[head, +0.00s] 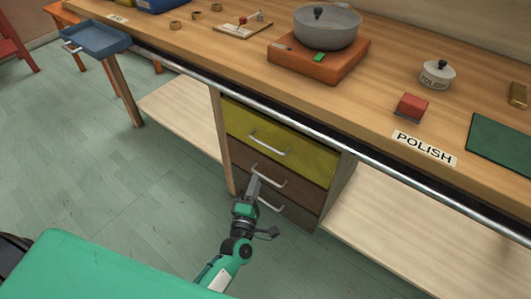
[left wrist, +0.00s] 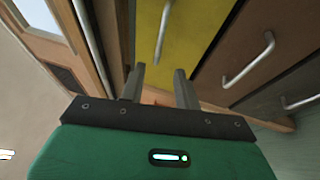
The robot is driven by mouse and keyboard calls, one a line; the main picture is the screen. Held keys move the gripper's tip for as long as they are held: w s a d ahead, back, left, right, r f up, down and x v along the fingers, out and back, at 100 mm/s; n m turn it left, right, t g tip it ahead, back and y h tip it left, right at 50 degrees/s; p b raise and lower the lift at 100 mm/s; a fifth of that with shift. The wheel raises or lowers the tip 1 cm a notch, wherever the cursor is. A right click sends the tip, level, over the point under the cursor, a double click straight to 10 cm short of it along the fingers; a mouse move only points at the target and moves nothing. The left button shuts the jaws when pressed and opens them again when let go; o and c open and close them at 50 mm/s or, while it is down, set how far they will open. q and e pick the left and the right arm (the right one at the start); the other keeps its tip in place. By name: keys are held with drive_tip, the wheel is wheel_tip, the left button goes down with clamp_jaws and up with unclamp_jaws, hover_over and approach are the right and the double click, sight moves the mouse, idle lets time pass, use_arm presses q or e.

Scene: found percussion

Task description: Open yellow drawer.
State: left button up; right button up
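The yellow drawer (head: 295,151) is the top one of three in the unit under the workbench, and its front looks flush and closed. Its pale bar handle (head: 268,143) is on the front. My left gripper (head: 254,183) is low in front of the drawers, and in the head view its tips overlap the middle drawer, below the yellow handle. In the left wrist view my left gripper (left wrist: 158,74) has its two fingers apart with nothing between them. The yellow drawer (left wrist: 200,28) and its handle (left wrist: 162,30) show beyond the tips, apart from them. My right gripper is out of view.
A brown middle drawer (head: 297,184) and a grey-brown bottom drawer (head: 298,216), each with a handle, sit below. A metal rail (head: 300,132) runs along the bench front above the drawers. Pale low shelves (head: 400,225) flank the unit. The green floor (head: 110,190) at left is clear.

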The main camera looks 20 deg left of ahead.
use_arm(q)
drive_tip(key=w+r, duration=0.2)
drive_tip(key=w, duration=1.1)
drive_tip(key=shift+a, duration=0.3)
drive_tip(key=shift+r, duration=0.1)
clamp_jaws()
